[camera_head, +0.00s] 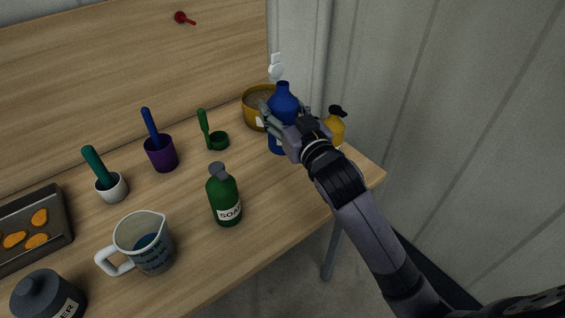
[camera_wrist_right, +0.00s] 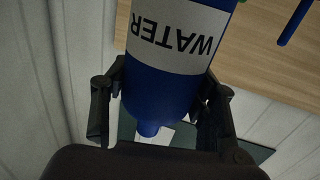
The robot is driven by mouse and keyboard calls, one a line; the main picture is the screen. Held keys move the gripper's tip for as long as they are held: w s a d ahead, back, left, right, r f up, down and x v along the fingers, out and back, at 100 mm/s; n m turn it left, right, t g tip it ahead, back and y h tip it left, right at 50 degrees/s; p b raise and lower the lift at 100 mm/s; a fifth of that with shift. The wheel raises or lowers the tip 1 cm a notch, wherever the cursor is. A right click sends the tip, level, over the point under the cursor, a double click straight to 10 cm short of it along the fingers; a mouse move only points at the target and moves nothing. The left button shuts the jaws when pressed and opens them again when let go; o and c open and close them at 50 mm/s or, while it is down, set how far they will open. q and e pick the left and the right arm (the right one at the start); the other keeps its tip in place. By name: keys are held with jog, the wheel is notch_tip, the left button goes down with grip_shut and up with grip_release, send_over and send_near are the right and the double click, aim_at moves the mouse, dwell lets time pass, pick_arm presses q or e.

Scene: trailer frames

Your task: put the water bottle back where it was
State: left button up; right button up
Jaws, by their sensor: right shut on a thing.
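The blue water bottle (camera_head: 284,101) is upright near the table's right end, between a brown bowl and a yellow bottle. My right gripper (camera_head: 283,122) is shut around its body and hides part of it. In the right wrist view the bottle (camera_wrist_right: 160,102) fills the space between my fingers (camera_wrist_right: 163,105), and its white WATER label shows upside down. The bottle's lower end is near the tabletop, but I cannot tell whether it touches. My left gripper is not in view.
The brown bowl (camera_head: 252,108) is just left of the bottle and the yellow bottle (camera_head: 334,127) just right. The table's front right area is clear.

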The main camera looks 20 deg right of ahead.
notch_tip(320, 180, down, 14)
jog(key=shift+r+b, duration=0.15)
jog(key=shift+b, duration=0.3)
jog(key=shift+f, duration=0.2)
jog(key=o, duration=1.5)
jog(key=shift+s+d+r+b, duration=0.1)
jog(key=shift+s+d+b, duration=0.15)
jog(key=shift+s, duration=1.75)
jog(key=shift+s+d+r+b, duration=0.1)
jog(key=shift+s+d+b, duration=0.15)
jog(key=shift+s, duration=1.8)
jog(key=shift+s+d+b, duration=0.2)
jog(key=shift+s+b, duration=0.1)
jog(key=shift+s, duration=1.7)
